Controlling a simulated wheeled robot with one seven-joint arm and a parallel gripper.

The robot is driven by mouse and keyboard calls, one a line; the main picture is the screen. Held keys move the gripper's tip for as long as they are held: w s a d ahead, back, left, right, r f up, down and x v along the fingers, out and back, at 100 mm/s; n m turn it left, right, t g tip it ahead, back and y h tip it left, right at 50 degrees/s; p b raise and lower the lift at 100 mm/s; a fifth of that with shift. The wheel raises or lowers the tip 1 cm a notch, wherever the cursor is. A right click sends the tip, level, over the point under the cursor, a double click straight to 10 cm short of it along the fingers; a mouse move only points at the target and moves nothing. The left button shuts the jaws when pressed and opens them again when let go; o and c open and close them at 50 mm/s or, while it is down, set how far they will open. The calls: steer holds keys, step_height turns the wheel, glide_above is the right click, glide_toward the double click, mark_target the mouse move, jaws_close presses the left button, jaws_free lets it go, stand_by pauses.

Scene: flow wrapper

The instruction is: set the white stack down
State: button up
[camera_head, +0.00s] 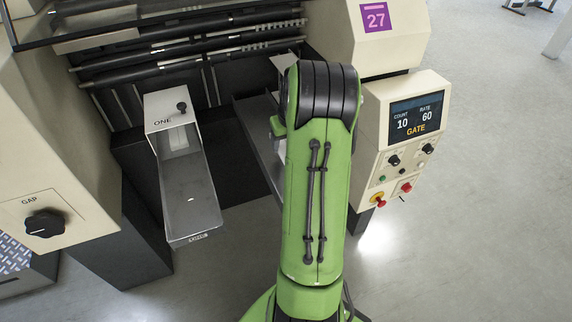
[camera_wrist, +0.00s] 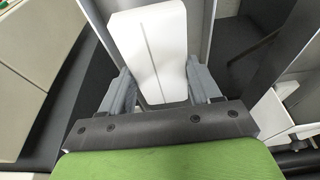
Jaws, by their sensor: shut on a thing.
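The white stack (camera_wrist: 150,40) is a smooth white block with a faint line down it, in the middle of the wrist view. My gripper (camera_wrist: 160,75) is shut on it, with one grey finger at each side. Grey walls stand to the left and right of the stack in that view. I cannot tell whether its underside touches anything. In the head view my green arm hides the gripper and most of what lies behind it.
In the head view, a metal chute (camera_head: 188,205) marked ONE is at the left. Another metal chute (camera_head: 258,150) is partly hidden by my arm. A control panel (camera_head: 405,145) reading COUNT 10, RATE 60, GATE stands at the right. Dark rollers (camera_head: 190,40) are behind.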

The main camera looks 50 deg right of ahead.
step_height(320, 180, down, 6)
steer(key=shift+f+b, duration=0.2)
steer(key=shift+b, duration=0.5)
steer(key=shift+f, duration=0.15)
steer(key=o, duration=1)
